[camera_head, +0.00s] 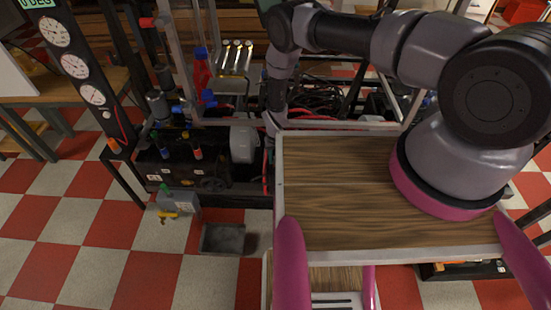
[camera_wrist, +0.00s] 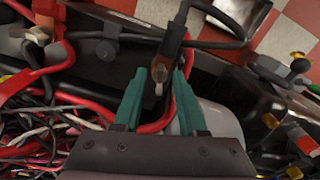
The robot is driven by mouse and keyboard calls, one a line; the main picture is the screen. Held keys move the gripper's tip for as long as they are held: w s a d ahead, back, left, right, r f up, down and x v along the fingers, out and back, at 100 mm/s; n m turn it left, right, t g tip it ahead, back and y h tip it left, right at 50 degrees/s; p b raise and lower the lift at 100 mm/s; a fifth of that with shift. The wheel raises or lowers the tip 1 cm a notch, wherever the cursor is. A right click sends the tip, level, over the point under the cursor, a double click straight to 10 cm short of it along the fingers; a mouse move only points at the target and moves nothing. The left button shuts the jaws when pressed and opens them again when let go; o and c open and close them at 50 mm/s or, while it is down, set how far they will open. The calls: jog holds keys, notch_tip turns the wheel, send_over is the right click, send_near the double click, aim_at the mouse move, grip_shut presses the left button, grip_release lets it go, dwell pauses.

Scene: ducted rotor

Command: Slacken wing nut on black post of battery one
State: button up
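A small metal wing nut (camera_wrist: 159,84) shows in the wrist view on a black cable clamp (camera_wrist: 170,48), which tops a post on a dark battery (camera_wrist: 112,72). My gripper (camera_wrist: 160,77) has two teal fingers, apart on either side of the wing nut. I cannot tell whether either finger touches it. A red clamp (camera_wrist: 42,56) with an orange-brown fastener sits to the left. No battery number is readable. In the head view my arm reaches down behind the wooden-topped surface, and the gripper and wing nut are hidden.
A red cable (camera_wrist: 150,127) loops beneath and beside the fingers. Tangled thin wires (camera_wrist: 40,140) lie at lower left. A rounded grey housing (camera_wrist: 218,122) is close on the right. A grey open bin (camera_head: 222,239) stands on the checkered floor, which has free room at left.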

notch_tip(320, 180, up, 11)
dwell(0.7)
jog(key=shift+f, duration=0.15)
dwell(0.4)
